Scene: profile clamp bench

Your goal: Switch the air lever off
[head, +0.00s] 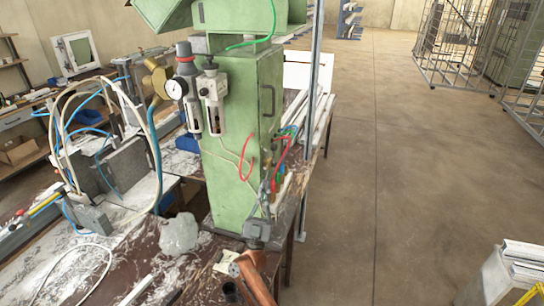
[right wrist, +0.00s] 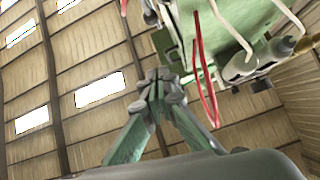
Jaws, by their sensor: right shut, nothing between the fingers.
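The green machine cabinet (head: 238,130) stands on the bench with air fittings on its upper left side. A brass-yellow fitting (head: 157,78), which looks like the air valve with its lever, sits left of the pressure gauge (head: 175,88), above a blue hose. I cannot make out its lever position. My right gripper (head: 264,206) is low at the cabinet's front right corner, well below and right of that fitting. In the right wrist view its fingers (right wrist: 160,85) meet at the tips, empty. A brass piece (right wrist: 308,43) shows at that view's right edge. My left gripper is out of view.
A red hose (head: 246,157) loops beside the cabinet, and it hangs close to the fingers in the right wrist view (right wrist: 203,75). Two filter bowls (head: 213,115) jut from the cabinet.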

